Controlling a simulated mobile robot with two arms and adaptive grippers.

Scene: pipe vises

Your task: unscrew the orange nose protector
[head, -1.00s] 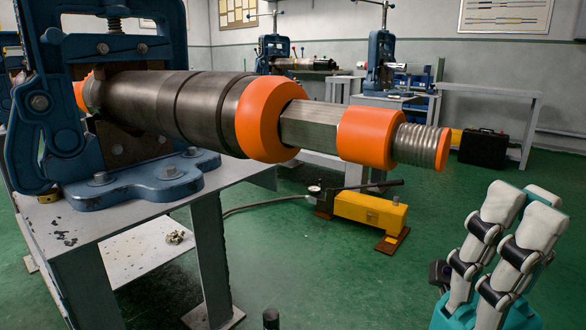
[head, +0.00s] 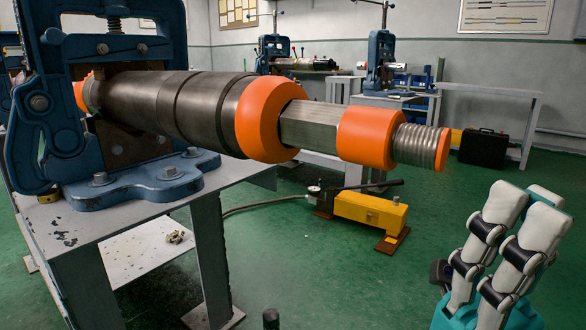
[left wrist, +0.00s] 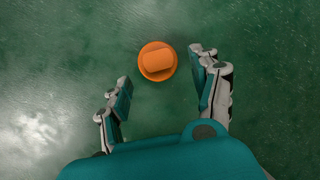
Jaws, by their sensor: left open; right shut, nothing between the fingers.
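A dark metal tool (head: 175,105) lies horizontally through a blue vise (head: 40,130). It has a wide orange ring (head: 268,118), a second orange collar (head: 368,138), a threaded end (head: 416,146) with a thin orange face (head: 443,150), and an orange piece at its far left end (head: 80,95). I cannot tell which is the nose protector. My right gripper (head: 522,208) is shut and empty, low at the right, apart from the tool. My left gripper (left wrist: 160,95) shows only in the left wrist view, open, with a round orange thing (left wrist: 157,62) beyond its fingertips; its contact and height are unclear.
The vise stands on a grey metal table (head: 150,215). A yellow hydraulic pump (head: 370,212) with a hose is on the green floor below the tool. Other vises and benches, and a black case (head: 483,148), stand behind. The floor at front middle is mostly clear.

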